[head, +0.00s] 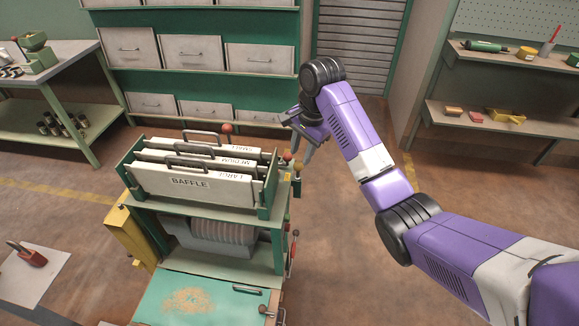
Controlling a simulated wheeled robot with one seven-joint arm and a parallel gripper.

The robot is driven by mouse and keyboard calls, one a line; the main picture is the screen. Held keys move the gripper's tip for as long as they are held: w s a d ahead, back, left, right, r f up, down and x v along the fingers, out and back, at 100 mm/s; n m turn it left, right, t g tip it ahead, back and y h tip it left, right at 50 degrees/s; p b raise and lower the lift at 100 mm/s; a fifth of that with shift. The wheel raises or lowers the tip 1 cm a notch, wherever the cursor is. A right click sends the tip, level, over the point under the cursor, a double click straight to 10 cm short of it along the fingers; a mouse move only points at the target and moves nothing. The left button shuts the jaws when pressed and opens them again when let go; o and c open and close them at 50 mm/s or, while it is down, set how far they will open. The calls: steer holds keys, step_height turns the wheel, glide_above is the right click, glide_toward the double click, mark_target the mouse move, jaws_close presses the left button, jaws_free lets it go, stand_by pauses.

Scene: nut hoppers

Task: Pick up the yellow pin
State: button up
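A small yellow piece (298,166), which looks like the yellow pin, shows at the right edge of the hopper machine (217,222), beside a red ball knob (287,157). It is too small to tell how it is seated. My gripper (308,148) is just above and slightly right of it, pointing down, seemingly apart from it. The fingers are small and partly hidden by my own wrist, so their opening is unclear. Nothing is visibly held.
Several upright baffle plates (190,181) with dark handles stand in the machine's top. A red-knobbed lever (293,248) sticks out on its right side. A yellow box (131,236) is on its left. A drawer cabinet (205,90) stands behind. Floor right of the machine is clear.

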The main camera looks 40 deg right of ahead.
mark_target(299, 163)
steer(key=f, duration=0.2)
steer(key=w+f, duration=0.1)
steer(key=f, duration=0.1)
steer(key=f+p, duration=0.1)
steer(key=f, duration=0.2)
steer(key=shift+w+d+f, duration=0.1)
steer(key=shift+w+d, duration=0.05)
steer(key=shift+c, duration=0.4)
jaws_close()
